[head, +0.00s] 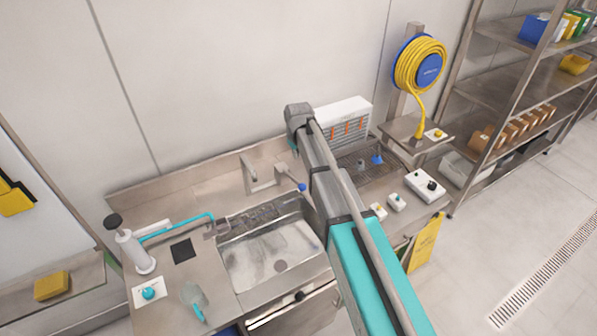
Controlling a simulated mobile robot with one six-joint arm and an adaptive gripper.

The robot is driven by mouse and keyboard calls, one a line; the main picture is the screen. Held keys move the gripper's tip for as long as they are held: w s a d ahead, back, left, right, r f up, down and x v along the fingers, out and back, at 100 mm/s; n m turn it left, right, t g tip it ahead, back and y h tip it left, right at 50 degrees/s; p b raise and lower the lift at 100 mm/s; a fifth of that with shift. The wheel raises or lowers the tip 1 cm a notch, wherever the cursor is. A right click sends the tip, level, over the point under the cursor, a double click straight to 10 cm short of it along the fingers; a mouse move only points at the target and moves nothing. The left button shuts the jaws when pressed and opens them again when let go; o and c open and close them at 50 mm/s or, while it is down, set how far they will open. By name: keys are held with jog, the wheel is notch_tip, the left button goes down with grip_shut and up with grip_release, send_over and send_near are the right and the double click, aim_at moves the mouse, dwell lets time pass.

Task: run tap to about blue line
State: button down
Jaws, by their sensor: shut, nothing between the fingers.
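The steel tap (252,172) stands behind the sink (262,278). A blue knob (301,187) shows just right of the tap, close to my arm; I cannot tell if it is the tap's handle. The sink basin looks empty, and I see no running water. A clear vessel with a teal handle (196,300) is on the counter left of the sink. No blue line can be made out on it or in the basin. My arm crosses the view from the lower right to above the sink's right side. My gripper cannot be made out.
A white pump bottle (134,252) and a teal tube (178,228) stand left of the sink. A white box with a teal knob (148,292) is at front left. A yellow hose reel (420,65) and white control boxes (425,186) are at right.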

jog(key=shift+f, duration=0.15)
jog(key=shift+s+d+f+b+x, duration=0.1)
jog(key=shift+s+d+b+x, duration=0.25)
jog(key=shift+b+x, duration=1.8)
jog(key=shift+s+d+f+b+x, duration=0.1)
jog(key=shift+s+d+b+x, duration=0.2)
jog(key=shift+b+x, duration=1.85)
jog(key=shift+s+d+f+b+x, duration=0.1)
jog(key=shift+s+d+b+x, duration=0.25)
jog(key=shift+b+x, duration=1.75)
jog(key=shift+s+r, duration=0.1)
jog(key=shift+r, duration=0.1)
